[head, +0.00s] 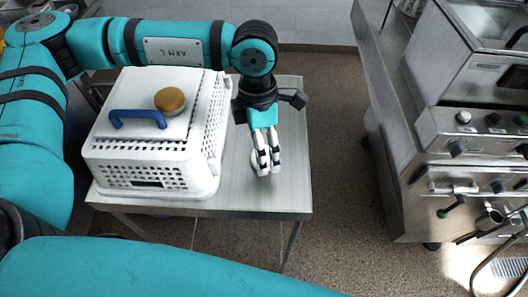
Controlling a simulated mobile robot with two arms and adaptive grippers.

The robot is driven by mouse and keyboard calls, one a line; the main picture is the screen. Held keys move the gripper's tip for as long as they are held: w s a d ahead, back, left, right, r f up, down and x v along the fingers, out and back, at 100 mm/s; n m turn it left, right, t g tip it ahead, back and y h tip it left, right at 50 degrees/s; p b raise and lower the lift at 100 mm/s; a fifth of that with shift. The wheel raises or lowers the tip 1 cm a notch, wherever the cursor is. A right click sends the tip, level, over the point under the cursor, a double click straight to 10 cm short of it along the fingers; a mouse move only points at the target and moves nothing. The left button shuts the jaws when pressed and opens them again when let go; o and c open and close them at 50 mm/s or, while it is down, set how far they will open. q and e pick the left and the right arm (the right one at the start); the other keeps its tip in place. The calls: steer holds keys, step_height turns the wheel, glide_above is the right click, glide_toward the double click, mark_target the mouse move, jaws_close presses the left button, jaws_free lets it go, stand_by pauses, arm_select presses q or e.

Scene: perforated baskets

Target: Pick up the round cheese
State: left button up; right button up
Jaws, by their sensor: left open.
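My left gripper (268,167) points down over the metal table, just right of the white basket, with its fingers open but close together in this view. A pale, rounded thing (255,162) shows partly behind the fingers at table height. It may be the round cheese, but the fingers hide most of it and I cannot tell whether they touch it. A golden-brown round thing (170,100) sits on the basket's lid, away from the gripper. I cannot tell for sure which of the two is the cheese. My right gripper is not in view.
The white perforated basket (207,150) has a flat lid with a blue handle (138,118) and fills the table's left part. The metal table (291,120) is bare at its right end. Steel kitchen equipment (450,160) stands at the right across open floor.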

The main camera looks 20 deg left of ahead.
arm_select(q)
steer(key=shift+s+d+f, duration=0.1)
steer(key=shift+f, duration=1.2)
steer(key=c, duration=1.3)
